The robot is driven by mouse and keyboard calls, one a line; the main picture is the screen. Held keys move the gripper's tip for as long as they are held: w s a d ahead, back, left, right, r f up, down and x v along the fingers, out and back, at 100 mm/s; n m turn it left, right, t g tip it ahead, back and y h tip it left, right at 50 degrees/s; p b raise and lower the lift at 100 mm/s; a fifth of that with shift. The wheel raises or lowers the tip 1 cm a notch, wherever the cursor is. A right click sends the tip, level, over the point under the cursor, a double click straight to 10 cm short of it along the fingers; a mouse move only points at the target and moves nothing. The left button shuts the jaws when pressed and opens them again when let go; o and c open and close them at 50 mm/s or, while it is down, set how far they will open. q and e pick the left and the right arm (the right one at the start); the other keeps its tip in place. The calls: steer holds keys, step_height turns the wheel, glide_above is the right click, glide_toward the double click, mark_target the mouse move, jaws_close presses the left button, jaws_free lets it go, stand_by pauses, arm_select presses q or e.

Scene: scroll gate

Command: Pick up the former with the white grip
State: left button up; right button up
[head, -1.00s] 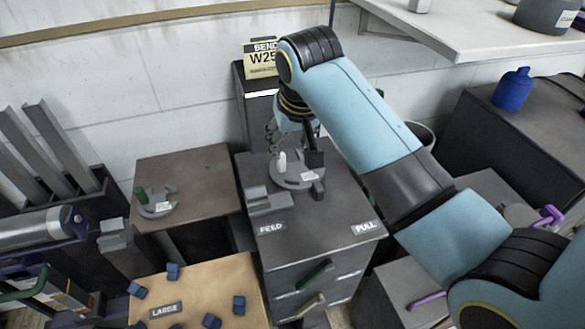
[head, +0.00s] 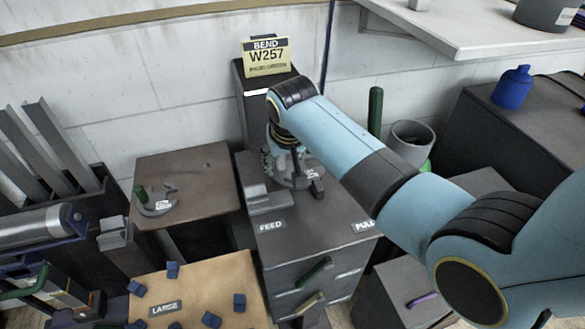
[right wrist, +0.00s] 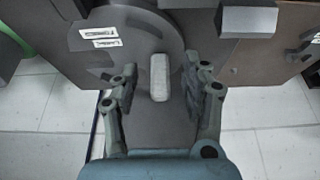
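The former with the white grip sits on the dark bending cabinet. Its grey plate (head: 298,182) shows partly in the head view under my right gripper (head: 284,160), which hides the white grip there. In the right wrist view the pale upright grip (right wrist: 159,77) stands on the grey plate (right wrist: 140,45). My right gripper (right wrist: 158,85) is open, with one finger on each side of the grip and gaps between. A second former (head: 156,204) with a green grip rests on the brown side table. My left gripper is not in view.
The bending cabinet (head: 295,246) carries FEED and PULL labels, a grey block (head: 264,199) and a dark upright post beside the former. A sign reading BEND W257 (head: 266,58) stands behind. A tan board (head: 205,285) with blue blocks lies in front.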

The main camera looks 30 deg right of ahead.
jaws_close()
steer(key=shift+w, duration=0.1)
stand_by(0.3)
